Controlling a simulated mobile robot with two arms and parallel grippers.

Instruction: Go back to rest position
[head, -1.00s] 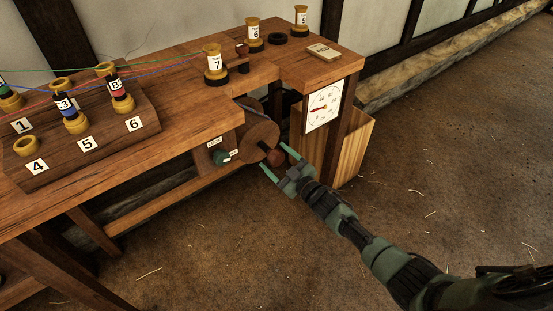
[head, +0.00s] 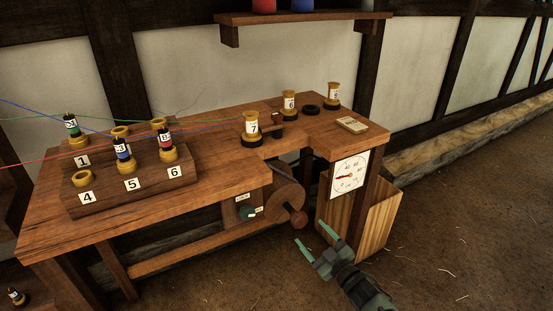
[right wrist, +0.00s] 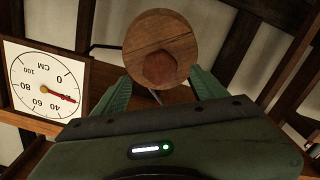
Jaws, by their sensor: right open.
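My right gripper (head: 316,241) is open and empty, low in front of the workbench (head: 200,188). Its two green fingers point toward a wooden crank wheel (head: 284,195) with a reddish knob (head: 299,218), and a gap shows between fingers and knob in the head view. In the right wrist view the wheel (right wrist: 160,38) and the knob (right wrist: 159,69) appear beyond and between the spread fingers (right wrist: 160,92). My left gripper is not in view.
A numbered block (head: 109,203) on the bench holds several bobbins with coloured strings. More bobbins, including one marked 7 (head: 251,128), stand further right. A dial (head: 350,174) hangs at the bench end above a wooden bin (head: 381,222). Open floor (head: 455,250) lies to the right.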

